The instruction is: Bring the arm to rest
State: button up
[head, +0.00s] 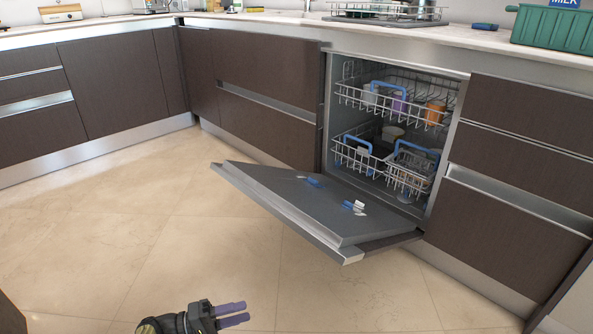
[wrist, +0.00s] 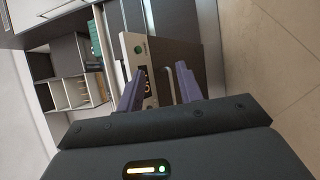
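My gripper (head: 246,311) is at the bottom of the head view, over the tiled floor, with its fingers pointing right. It is in front of and to the left of the open dishwasher door (head: 290,200), apart from it. In the wrist view the two purple-grey fingers of my gripper (wrist: 159,70) stand apart with nothing held between them. Most of my arm is outside the head view.
The dishwasher (head: 331,130) stands open, its door lowered into the floor space. Its racks (head: 398,107) hold several cups. Brown cabinets (head: 112,85) line the left and back. The wrist view shows an appliance panel (wrist: 138,52) and open shelves (wrist: 72,93). Floor at left is clear.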

jog(key=w+d+r+g+y+p, duration=0.1)
jog(key=d+r+g+y+p, duration=0.25)
jog(key=d, duration=0.35)
jog(key=w+d+r+m+g+y+p, duration=0.1)
jog(key=d+r+g+y+p, duration=0.2)
jog(key=d, duration=0.4)
jog(key=w+d+r+g+y+p, duration=0.1)
jog(key=d+r+y+p, duration=0.2)
jog(key=d+r, duration=0.25)
jog(key=s+d+r+m+y+p, duration=0.1)
jog(key=s+d+r+y+p, duration=0.35)
jog(key=r, duration=0.25)
jog(key=s+d+r+t+y+p, duration=0.1)
jog(key=s+d+r+t+p, duration=0.15)
jog(key=r, duration=0.35)
jog(key=s+d+r+m+t+y+p, duration=0.1)
jog(key=s+d+r+y+p, duration=0.1)
jog(key=r+p, duration=0.25)
jog(key=s+d+r+t+y+p, duration=0.1)
jog(key=s+d+r+t+p, duration=0.15)
jog(key=r, duration=0.35)
notch_tip(320, 180, up, 38)
jog(key=a+p, duration=0.1)
jog(key=p, duration=3.6)
jog(key=shift+w+f+g+p, duration=0.15)
jog(key=shift+f+g+p, duration=0.1)
jog(key=shift+g+p, duration=0.1)
jog(key=shift+f, duration=0.1)
